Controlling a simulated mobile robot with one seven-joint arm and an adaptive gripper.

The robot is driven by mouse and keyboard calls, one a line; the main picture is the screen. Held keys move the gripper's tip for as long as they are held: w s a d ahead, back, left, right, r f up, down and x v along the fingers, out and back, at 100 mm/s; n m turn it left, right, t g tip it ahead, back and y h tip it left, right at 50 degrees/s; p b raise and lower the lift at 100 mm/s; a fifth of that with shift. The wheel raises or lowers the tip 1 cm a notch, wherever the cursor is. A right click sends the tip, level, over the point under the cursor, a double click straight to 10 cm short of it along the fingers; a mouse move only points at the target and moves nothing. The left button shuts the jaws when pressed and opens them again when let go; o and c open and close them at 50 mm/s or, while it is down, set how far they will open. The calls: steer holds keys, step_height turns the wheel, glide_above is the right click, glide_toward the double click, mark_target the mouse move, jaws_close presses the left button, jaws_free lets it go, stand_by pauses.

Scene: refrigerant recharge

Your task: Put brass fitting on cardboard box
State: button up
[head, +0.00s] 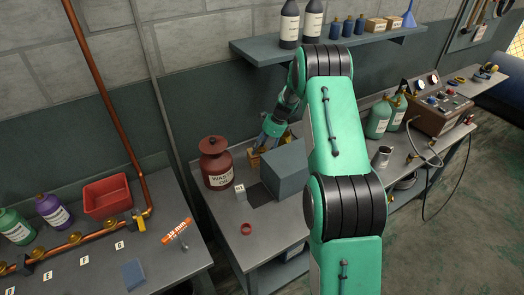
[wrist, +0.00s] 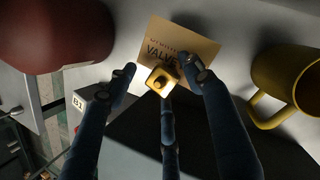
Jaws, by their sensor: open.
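The cardboard box (wrist: 180,38) with a printed VALVE label lies below my gripper in the wrist view. In the head view the box (head: 254,161) is partly hidden beside the blue-grey block. The brass fitting (wrist: 160,81), a small golden square piece with a round knob, shows over the box's near edge. It looks seated on the box, but contact underneath is hidden. My gripper (wrist: 160,74) is open, with its dark blue fingers spread around the fitting and gaps at both sides. In the head view my gripper (head: 264,146) points down at the box, behind the block.
A red WASTE can (head: 216,165) stands close on the left. A blue-grey block (head: 284,172) stands in front. A yellow mug (wrist: 286,84) is right of the box in the wrist view. A small label stand (head: 240,192) and red ring (head: 246,229) are nearer; the bench front is fairly clear.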

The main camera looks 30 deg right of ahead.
steer(key=shift+r, duration=0.1)
steer(key=p+v, duration=0.2)
steer(key=v, duration=1)
steer(key=shift+s+a+r, duration=0.1)
steer(key=shift+a, duration=0.05)
stand_by(0.7)
